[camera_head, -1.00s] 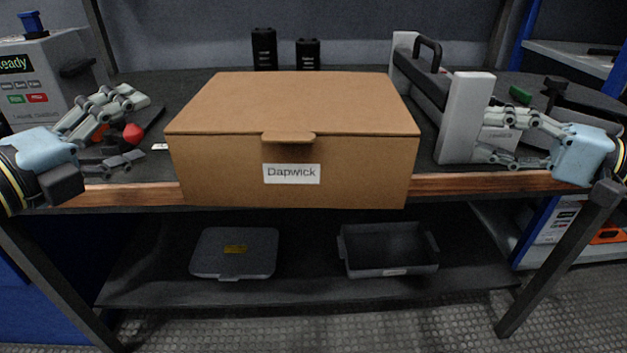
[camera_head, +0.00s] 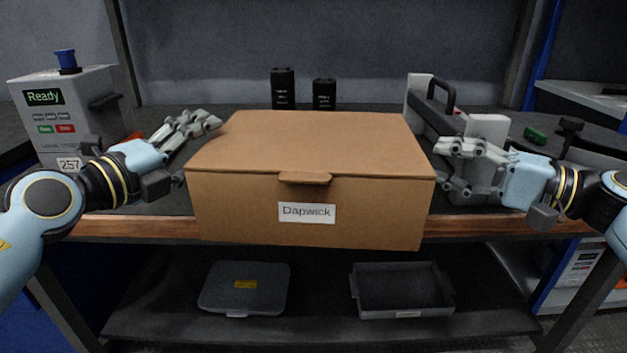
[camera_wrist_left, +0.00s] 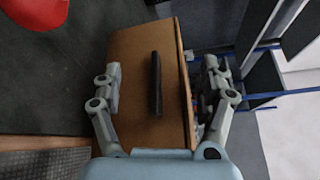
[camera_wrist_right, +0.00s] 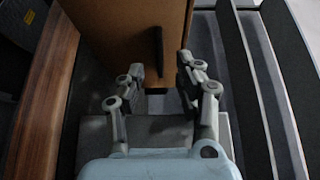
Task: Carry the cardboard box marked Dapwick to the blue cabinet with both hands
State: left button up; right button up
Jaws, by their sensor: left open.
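The brown cardboard box (camera_head: 310,150), labelled Dapwick on its front, sits closed on the workbench near its wooden front edge. Its left end with a dark slot shows in the left wrist view (camera_wrist_left: 135,100), and its right end shows in the right wrist view (camera_wrist_right: 125,35). My left gripper (camera_head: 197,150) is open beside the box's left end, its fingers spread across that end in the left wrist view. My right gripper (camera_head: 443,165) is open beside the right end, with nothing held. Contact with the box cannot be told. I cannot identify the blue cabinet.
A grey device reading Ready (camera_head: 65,110) stands at the left. Two black cylinders (camera_head: 283,88) stand behind the box. A grey and black frame with a handle (camera_head: 425,100) is close by the right end. The lower shelf holds a lidded case (camera_head: 245,285) and an open tray (camera_head: 400,290).

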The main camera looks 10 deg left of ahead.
pick_arm(q)
jog(key=shift+x, duration=1)
pick_arm(e)
jog(key=shift+x, duration=1.05)
